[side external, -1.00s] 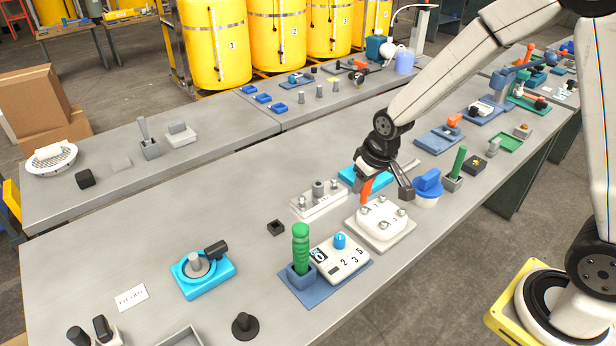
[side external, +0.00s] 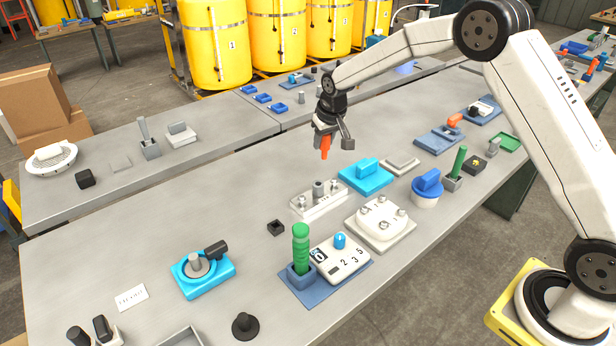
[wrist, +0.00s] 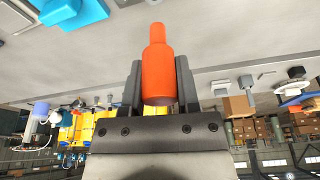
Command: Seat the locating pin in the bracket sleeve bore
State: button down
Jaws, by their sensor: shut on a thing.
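My gripper (side external: 324,136) is shut on an orange pin (side external: 325,150) and holds it in the air above the bench, tip pointing down. In the wrist view the pin (wrist: 157,65) sits between the two dark fingers, with its narrower end beyond their tips. A white base plate with a grey upright sleeve (side external: 318,190) and bolt heads on either side looks like the bracket. It stands on the bench below the pin, well apart from it. I cannot see into the sleeve's bore from this angle.
A blue-topped round pot (side external: 427,187) is to the right. The bench left of the bracket is mostly clear.

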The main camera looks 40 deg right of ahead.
jog(key=shift+w+d, duration=0.35)
jog(key=shift+w, duration=0.6)
jog(key=shift+w+d, duration=0.3)
jog(key=shift+w, duration=0.6)
jog(key=shift+f, duration=0.3)
jog(key=shift+f, duration=2.65)
jog(key=shift+f, duration=3.8)
